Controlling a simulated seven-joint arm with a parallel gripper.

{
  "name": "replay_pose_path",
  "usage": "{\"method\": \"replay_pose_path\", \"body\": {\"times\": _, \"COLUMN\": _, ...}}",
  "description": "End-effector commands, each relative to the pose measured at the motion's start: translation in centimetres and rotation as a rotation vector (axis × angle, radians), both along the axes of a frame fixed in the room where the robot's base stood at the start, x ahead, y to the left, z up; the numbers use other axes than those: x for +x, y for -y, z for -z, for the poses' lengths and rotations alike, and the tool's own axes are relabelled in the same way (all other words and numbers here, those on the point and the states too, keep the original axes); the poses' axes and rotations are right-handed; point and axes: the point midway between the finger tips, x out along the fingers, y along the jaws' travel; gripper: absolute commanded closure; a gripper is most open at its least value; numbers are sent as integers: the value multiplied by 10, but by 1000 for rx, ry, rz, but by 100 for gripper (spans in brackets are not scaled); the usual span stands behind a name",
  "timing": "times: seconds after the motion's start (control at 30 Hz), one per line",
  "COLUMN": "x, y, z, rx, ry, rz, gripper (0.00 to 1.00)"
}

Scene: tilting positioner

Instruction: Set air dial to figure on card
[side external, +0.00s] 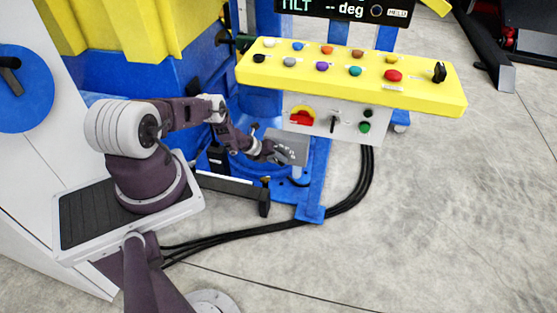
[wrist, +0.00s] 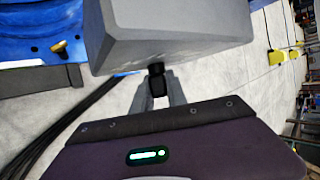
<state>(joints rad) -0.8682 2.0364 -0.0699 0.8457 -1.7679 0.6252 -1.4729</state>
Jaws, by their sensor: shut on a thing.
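A grey box (side external: 291,146) stands low beside the blue column in the side view. It fills the upper middle of the wrist view (wrist: 175,32). A small black knob (wrist: 156,70) sticks out from the box's underside as seen in the wrist view; I take it for the air dial. My gripper (wrist: 157,92) has its two grey fingers around this knob and is shut on it. In the side view my gripper (side external: 267,150) is against the box, and the knob is hidden. No dial scale is readable, and I cannot make out a card with a figure.
A yellow control panel (side external: 340,78) with several coloured buttons overhangs the box. Below it is a grey switch plate (side external: 350,127) with a red-and-yellow switch (side external: 301,118). A TILT display (side external: 335,6) is above. Black cables (side external: 365,185) run along the floor. Open floor lies right.

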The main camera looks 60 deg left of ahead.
Motion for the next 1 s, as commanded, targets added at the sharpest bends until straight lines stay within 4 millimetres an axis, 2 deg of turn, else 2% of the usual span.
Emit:
{"method": "replay_pose_path", "body": {"times": 0.43, "x": 2, "y": 2, "z": -1, "rx": 272, "ry": -277, "rz": 12, "gripper": 100}}
{"method": "replay_pose_path", "body": {"times": 0.87, "x": 2, "y": -1, "z": -3, "rx": 315, "ry": -316, "rz": 1, "gripper": 100}}
{"method": "replay_pose_path", "body": {"times": 0.9, "x": 2, "y": -1, "z": -3, "rx": 314, "ry": -316, "rz": 0, "gripper": 78}}
{"method": "replay_pose_path", "body": {"times": 1.0, "x": 2, "y": 0, "z": -3, "rx": 314, "ry": -315, "rz": 0, "gripper": 60}}
